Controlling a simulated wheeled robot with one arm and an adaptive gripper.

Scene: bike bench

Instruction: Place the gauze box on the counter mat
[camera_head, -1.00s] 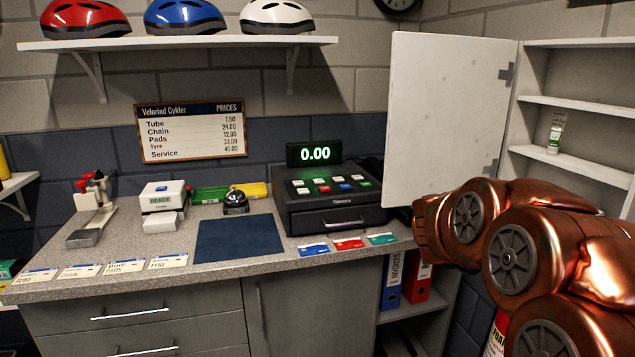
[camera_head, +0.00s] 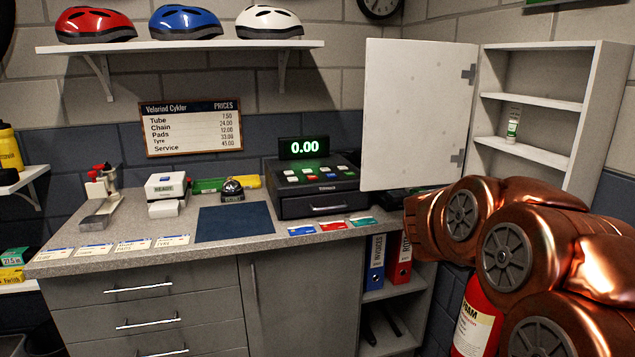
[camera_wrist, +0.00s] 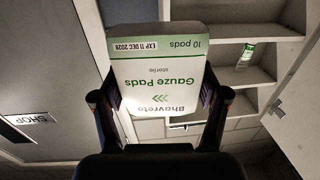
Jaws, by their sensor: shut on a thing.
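The gauze box (camera_wrist: 160,82) is white and green, marked "Gauze Pads", and shows upside down in the wrist view. My gripper (camera_wrist: 160,108) is shut on it, one finger on each side. In the head view the gripper and box are hidden behind my copper arm. The counter mat (camera_head: 235,222) is a dark blue rectangle lying flat and bare on the grey counter, left of my arm. My gripper is not over the mat.
The cash register (camera_head: 314,187) stands right of the mat, with cards (camera_head: 332,226) along the counter edge. The open cabinet door (camera_head: 418,115) juts out beside the wall cabinet (camera_head: 540,103), which holds a tube (camera_head: 513,126).

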